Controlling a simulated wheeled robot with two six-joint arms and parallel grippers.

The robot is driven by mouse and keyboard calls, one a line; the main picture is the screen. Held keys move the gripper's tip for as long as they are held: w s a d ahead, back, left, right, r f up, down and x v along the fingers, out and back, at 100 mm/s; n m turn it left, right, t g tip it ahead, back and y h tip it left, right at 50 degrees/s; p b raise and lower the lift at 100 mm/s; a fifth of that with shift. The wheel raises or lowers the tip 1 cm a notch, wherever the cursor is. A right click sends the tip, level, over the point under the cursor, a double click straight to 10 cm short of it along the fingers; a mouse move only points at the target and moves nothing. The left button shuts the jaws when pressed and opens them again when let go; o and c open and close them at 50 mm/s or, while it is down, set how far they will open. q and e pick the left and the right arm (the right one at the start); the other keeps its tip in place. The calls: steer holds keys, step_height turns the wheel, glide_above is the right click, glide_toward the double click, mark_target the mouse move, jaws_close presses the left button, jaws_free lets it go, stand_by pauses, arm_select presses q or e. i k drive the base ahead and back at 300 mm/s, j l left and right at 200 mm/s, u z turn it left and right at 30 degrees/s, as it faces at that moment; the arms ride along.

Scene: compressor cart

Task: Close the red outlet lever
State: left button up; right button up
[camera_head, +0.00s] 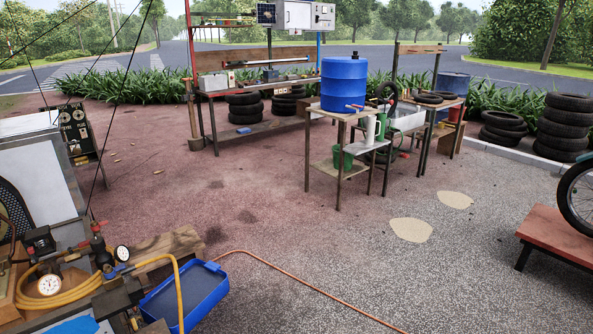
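The compressor cart's fittings stand at the lower left. A dark valve assembly (101,258) carries a small red part (97,227) on top; I cannot tell whether this is the outlet lever or how it is turned. A white-faced gauge (122,253) sits at its right, and a larger gauge (49,285) is to the left. A yellow hose (179,290) loops around the fittings and hangs over the blue tray. Neither of my grippers is in view.
A blue tray (208,293) sits right of the fittings. An orange hose (300,274) runs across the ground. A table (341,121) bears a blue drum (343,84) with a small red tap. Tires (563,127) stack at right. The middle ground is clear.

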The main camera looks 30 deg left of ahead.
mark_target(80, 245)
steer(key=i+u, duration=0.75)
steer(key=i+l+u, duration=0.2)
steer(key=i+u, duration=0.15)
steer(key=i+j+u, duration=0.15)
steer(key=u, duration=0.3)
steer(key=i+u, duration=0.35)
steer(key=u, duration=0.15)
steer(key=i+u, duration=0.25)
steer(key=u, duration=0.2)
steer(key=i+l+u, duration=0.2)
steer(key=u, duration=0.25)
